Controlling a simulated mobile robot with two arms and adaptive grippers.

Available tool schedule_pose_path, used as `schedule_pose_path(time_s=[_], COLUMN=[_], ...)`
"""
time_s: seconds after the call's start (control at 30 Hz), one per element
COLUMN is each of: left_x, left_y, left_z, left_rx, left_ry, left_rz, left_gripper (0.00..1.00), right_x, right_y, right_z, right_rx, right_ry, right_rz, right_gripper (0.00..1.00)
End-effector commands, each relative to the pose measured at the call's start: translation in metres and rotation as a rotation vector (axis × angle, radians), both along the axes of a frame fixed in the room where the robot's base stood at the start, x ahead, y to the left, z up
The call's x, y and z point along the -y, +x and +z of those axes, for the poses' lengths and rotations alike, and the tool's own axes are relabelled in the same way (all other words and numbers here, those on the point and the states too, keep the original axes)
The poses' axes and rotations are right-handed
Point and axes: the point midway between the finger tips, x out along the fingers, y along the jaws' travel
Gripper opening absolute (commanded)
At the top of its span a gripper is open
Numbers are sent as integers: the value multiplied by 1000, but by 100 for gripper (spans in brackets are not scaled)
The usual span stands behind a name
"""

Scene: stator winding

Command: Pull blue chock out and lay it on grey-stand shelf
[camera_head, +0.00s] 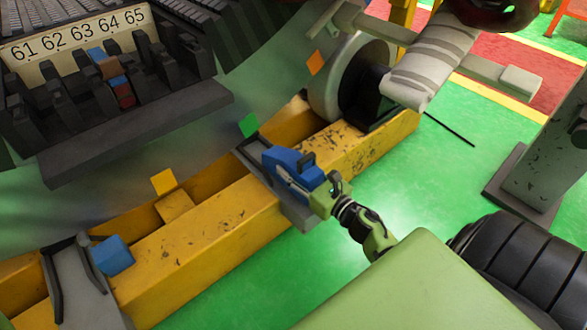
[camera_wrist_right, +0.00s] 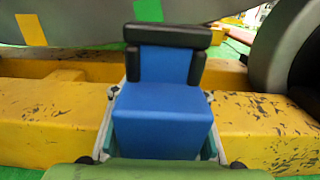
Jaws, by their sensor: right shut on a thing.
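A blue chock (camera_head: 287,161) sits on a dark grey bracket (camera_head: 256,166) across the yellow beam, beside the large grey drum. My right gripper (camera_head: 305,187) reaches it from the lower right and is shut on it. In the right wrist view the chock (camera_wrist_right: 165,105) fills the middle, with a black pad at its top and a finger of the gripper (camera_wrist_right: 163,120) along each side. A grey stand (camera_head: 548,150) with a flat foot is at the right edge; I cannot make out its shelf. My left gripper is not in view.
A second blue chock (camera_head: 112,255) is on another bracket at the lower left. The yellow beam (camera_head: 215,228) runs diagonally beneath both. A grey roller wheel (camera_head: 342,80) is just beyond the held chock. Green floor (camera_head: 430,180) is open between the beam and the stand.

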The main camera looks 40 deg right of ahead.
Motion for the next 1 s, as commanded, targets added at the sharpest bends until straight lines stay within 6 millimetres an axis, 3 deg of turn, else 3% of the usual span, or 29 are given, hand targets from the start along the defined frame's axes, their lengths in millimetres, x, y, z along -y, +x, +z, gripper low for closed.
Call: schedule_pose_path(time_s=[0.27, 0.3, 0.33, 0.77, 1.0], left_x=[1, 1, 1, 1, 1], left_y=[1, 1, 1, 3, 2], left_z=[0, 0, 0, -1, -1], left_rx=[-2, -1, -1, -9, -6], left_ry=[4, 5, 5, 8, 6], left_rz=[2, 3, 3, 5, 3], left_gripper=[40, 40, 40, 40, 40], right_x=[0, 0, 0, 1, 5], right_y=[0, 0, 0, -5, -48], right_z=[0, 0, 0, -1, -2], right_rx=[1, 1, 1, -1, -3], right_ry=[-1, -1, -1, 1, 3], right_rz=[0, 0, 0, -1, -1], right_gripper=[2, 51, 59, 61, 61])
